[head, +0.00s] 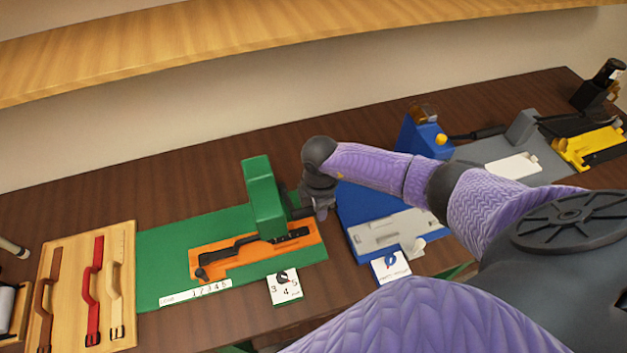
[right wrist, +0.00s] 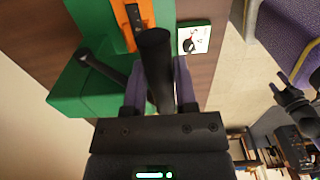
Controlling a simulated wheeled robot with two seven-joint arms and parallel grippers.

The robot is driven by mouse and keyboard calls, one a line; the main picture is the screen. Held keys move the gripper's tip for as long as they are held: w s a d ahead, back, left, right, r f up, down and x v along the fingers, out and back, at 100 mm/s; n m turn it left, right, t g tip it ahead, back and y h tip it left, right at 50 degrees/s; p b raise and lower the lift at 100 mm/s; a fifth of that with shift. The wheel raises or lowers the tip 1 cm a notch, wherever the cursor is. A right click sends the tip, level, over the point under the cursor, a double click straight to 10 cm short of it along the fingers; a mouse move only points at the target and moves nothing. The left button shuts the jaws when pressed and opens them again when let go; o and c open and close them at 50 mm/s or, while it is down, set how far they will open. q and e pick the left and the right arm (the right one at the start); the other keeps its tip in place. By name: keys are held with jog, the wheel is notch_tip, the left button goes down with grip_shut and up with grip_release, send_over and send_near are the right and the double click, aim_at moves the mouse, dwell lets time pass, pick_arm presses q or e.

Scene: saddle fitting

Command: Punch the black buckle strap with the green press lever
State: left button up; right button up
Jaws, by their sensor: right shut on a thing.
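The green press (head: 262,195) stands on a green base behind an orange fixture (head: 215,269). The black buckle strap (head: 243,246) lies along the orange fixture, its middle passing in front of the press. My right gripper (head: 318,200) is at the right side of the press. In the right wrist view it is shut on the black lever handle (right wrist: 157,65), which sits between its fingers. The gripper hides most of the lever in the head view. My left gripper appears small and dark in the right wrist view (right wrist: 285,98); its jaw state is unclear.
A wooden board (head: 68,300) with brown, red and cream straps lies at the left. A numbered card (head: 284,288) lies in front of the green base. A blue station (head: 350,205) with a grey plate is on the right, partly behind my right arm. A wooden shelf (head: 250,40) runs above.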

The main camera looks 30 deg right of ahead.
jog(key=w+r, duration=0.1)
jog(key=w+r+b, duration=0.1)
jog(key=w, duration=0.1)
jog(key=shift+w+d+r, duration=0.1)
jog(key=shift+w+d, duration=0.05)
jog(key=shift+d, duration=0.2)
jog(key=shift+o, duration=0.5)
jog(key=shift+w+r, duration=0.2)
jog(key=shift+o, duration=1.1)
jog(key=shift+w+d+r, duration=0.1)
jog(key=shift+w+r, duration=0.05)
jog(key=o, duration=0.6)
jog(key=shift+w, duration=0.1)
jog(key=shift+c, duration=0.2)
